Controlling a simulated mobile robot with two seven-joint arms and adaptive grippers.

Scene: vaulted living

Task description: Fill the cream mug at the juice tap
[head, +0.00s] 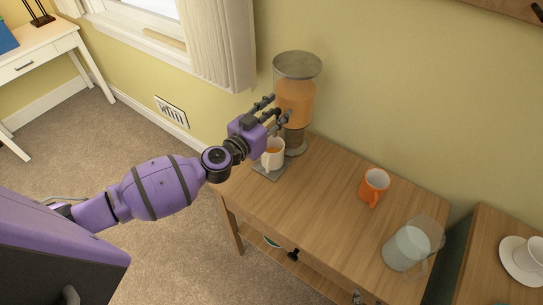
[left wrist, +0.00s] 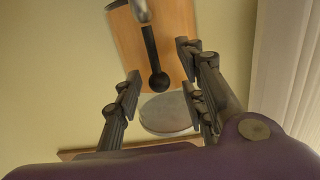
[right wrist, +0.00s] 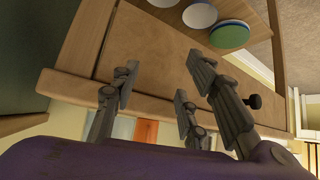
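The cream mug (head: 274,161) stands upright on a grey mat (head: 270,176) at the foot of the juice dispenser (head: 297,88). Orange shows inside its rim. My left gripper (head: 277,111) is in front of the dispenser, above the mug, with its fingers spread. In the left wrist view the dispenser's orange juice (left wrist: 122,38) and grey lid (left wrist: 166,115) appear upside down. The black tap lever (left wrist: 154,60) reaches down between the open, empty fingers, apart from them.
An orange mug (head: 374,186) and a clear pitcher (head: 408,248) stand on the wooden table (head: 320,195). Beside it, a second table holds a white cup and saucer (head: 520,262). My right gripper faces the table's front, near a dark knob (right wrist: 255,101).

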